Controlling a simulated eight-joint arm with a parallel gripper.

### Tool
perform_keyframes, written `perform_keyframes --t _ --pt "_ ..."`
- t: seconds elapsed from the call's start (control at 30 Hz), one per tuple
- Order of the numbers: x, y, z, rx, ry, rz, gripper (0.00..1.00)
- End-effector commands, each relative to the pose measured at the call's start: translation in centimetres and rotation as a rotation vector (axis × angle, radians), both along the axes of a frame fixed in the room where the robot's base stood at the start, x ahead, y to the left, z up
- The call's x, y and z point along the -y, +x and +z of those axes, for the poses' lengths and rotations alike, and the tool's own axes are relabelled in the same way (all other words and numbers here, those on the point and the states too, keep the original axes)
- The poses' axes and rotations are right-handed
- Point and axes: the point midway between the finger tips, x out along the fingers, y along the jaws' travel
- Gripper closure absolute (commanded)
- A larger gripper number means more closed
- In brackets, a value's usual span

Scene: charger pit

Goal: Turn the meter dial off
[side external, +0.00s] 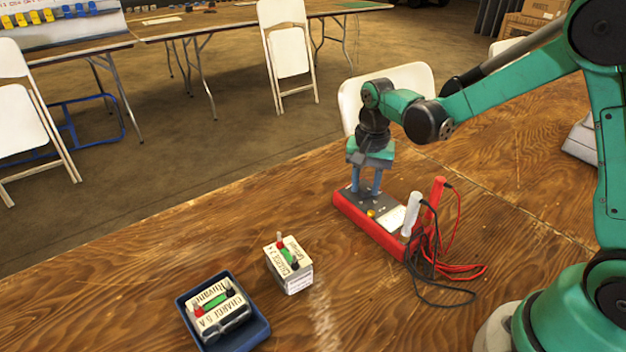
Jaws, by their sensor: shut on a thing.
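The meter (383,226) is a red-cased box with a grey face, lying on the wooden table. A yellow spot (371,213) and a pale panel (394,217) show on its face. My gripper (367,190) points down over the meter's far left part, its blue fingers shut at the face. The dial is hidden between and behind the fingers, so its setting cannot be read. The fingers appear to be closed on it.
A white probe (411,214) and a red probe (436,194) stand at the meter's right end, with loose red and black leads (455,268). A battery block (289,263) stands at front left, beside a blue tray (259,329) holding another block (217,309). Bare table lies left of the meter.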

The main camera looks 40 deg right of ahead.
Motion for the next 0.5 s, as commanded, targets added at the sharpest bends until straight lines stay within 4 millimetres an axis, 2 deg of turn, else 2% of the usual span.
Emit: perform_keyframes --t 0.5 --pt "0.0 0.0 0.01 0.0 0.0 0.471 1.0"
